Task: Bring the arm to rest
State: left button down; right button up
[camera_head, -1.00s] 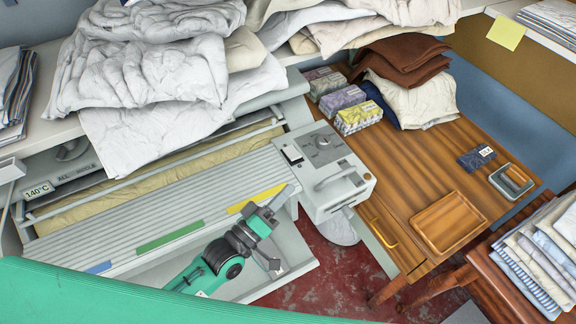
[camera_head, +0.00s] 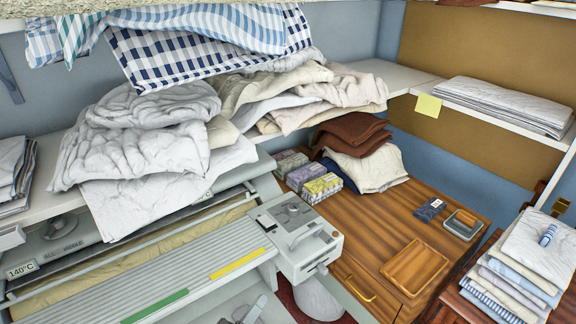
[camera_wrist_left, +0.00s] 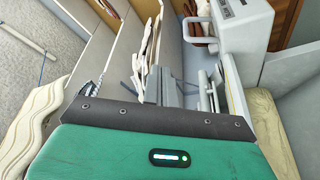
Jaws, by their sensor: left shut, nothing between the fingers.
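My left gripper (camera_head: 250,311) shows only in part at the bottom edge of the head view, in front of the ironer's lower front. Its fingers are shut with nothing between them. In the left wrist view the gripper (camera_wrist_left: 164,84) lies beyond my green wrist housing, and a pale machine housing shows close behind it. The rotary ironer (camera_head: 150,262) has a ribbed pale top with green and yellow strips, and a control box (camera_head: 296,238) at its right end. My right gripper is not in view.
Crumpled white linen (camera_head: 140,140) lies heaped on the shelf above the ironer. A wooden cabinet (camera_head: 375,226) at right bears small boxes, folded cloths and a wooden tray (camera_head: 415,266). A stack of folded linen (camera_head: 520,262) stands at lower right.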

pick_arm(q)
jog(key=s+a+f+m+g+y, duration=0.3)
jog(key=s+a+f+g+y, duration=0.3)
jog(key=s+a, duration=0.25)
jog(key=s+a+f+m+g+y, duration=0.3)
jog(key=s+a+f+g+y, duration=0.15)
jog(key=s+a+g, duration=0.35)
notch_tip(320, 180, down, 28)
jog(key=s+y, duration=0.1)
jog(key=s, duration=0.1)
jog(key=s+a+f+g, duration=0.1)
jog(key=s+a+f, duration=0.2)
jog(key=s+f, duration=1.6)
notch_tip(320, 180, down, 3)
jog(key=shift+s+r+m+g, duration=0.1)
jog(key=shift+s+m+g, duration=0.2)
jog(key=shift+g, duration=0.1)
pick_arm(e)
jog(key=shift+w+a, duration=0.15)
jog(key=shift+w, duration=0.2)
